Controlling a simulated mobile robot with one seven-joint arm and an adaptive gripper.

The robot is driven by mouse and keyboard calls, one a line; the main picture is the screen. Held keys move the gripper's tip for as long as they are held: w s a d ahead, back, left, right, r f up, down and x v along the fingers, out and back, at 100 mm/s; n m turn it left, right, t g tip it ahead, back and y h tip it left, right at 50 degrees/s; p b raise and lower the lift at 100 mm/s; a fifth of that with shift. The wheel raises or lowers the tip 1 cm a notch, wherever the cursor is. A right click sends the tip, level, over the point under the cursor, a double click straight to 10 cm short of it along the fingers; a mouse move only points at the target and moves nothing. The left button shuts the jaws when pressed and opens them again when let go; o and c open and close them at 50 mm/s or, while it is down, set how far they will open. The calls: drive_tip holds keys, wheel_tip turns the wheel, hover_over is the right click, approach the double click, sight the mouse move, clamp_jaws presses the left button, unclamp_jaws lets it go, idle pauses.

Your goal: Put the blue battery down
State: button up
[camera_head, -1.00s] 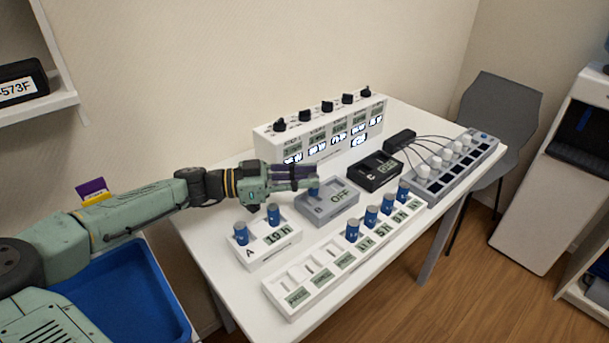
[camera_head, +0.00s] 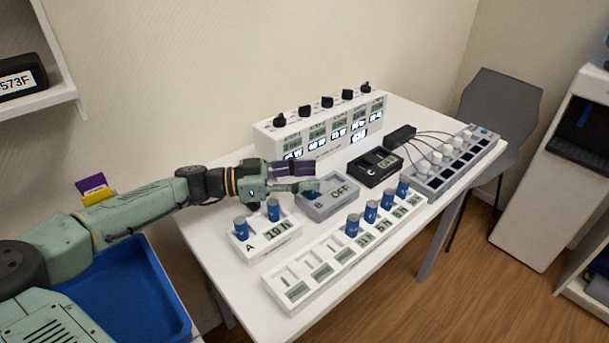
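My gripper (camera_head: 312,178) is over the left part of the grey box B (camera_head: 340,201), with a visible gap between its dark upper finger and its green lower finger. A blue battery (camera_head: 312,188) stands at the left side of box B, partly hidden by the lower finger. Its base is hard to see, but it appears to be in the box's slot. Box B's display reads OFF.
White box A (camera_head: 267,246) holds two blue batteries at front left. A long white rack (camera_head: 318,286) holds several more in its right half. Black box C (camera_head: 375,168), a dial panel (camera_head: 322,130) and a grey wired strip (camera_head: 456,168) stand behind and right.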

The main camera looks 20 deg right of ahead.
drive_tip(key=shift+f, duration=0.15)
drive_tip(key=shift+r, duration=0.3)
drive_tip(key=b+v, duration=0.1)
drive_tip(key=v, duration=0.5)
drive_tip(key=shift+a+r+b, duration=0.15)
drive_tip(key=shift+a+b, duration=0.1)
drive_tip(key=shift+b, duration=0.1)
drive_tip(key=shift+w+a+r, duration=0.15)
drive_tip(key=shift+a, duration=0.35)
